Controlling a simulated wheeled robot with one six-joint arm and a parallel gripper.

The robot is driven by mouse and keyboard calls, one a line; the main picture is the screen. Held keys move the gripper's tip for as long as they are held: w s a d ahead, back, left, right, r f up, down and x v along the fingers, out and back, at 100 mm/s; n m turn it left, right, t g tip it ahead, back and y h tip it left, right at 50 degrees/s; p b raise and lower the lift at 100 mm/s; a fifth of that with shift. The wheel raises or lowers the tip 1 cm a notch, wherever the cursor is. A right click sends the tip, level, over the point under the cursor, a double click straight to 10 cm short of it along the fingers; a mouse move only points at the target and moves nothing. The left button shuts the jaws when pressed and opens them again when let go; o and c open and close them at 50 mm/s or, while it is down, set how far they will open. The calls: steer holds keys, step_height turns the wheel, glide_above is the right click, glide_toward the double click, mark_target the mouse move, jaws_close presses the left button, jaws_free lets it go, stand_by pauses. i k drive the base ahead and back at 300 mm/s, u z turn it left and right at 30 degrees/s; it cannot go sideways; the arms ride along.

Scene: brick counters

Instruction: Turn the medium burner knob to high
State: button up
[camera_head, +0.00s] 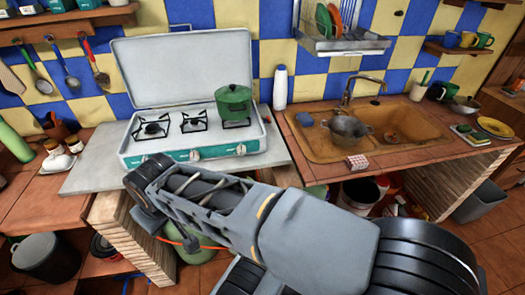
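The white gas stove (185,104) with a raised lid stands on the left counter. Its teal front panel shows a middle knob (194,155) and a right knob (240,149). Burners show at left (151,130) and middle (194,123); a green pot (233,104) covers the right one. Which knob is the medium burner's, and its setting, I cannot tell. My gripper (143,195) is in front of and below the stove's left front, its fingers apart, with nothing seen between them. It appears apart from the knobs.
A white bottle (280,88) stands between the stove and the sink (400,120). Small jars (57,155) sit on the tiled counter at left. A green gas cylinder (197,251) is below the stove. Utensils hang on the wall at upper left.

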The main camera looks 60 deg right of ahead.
mark_target(241, 148)
steer(key=z, duration=1.5)
steer(key=i, duration=0.5)
steer(key=z, duration=1.35)
steer(key=k, duration=1.15)
steer(key=u, duration=1.55)
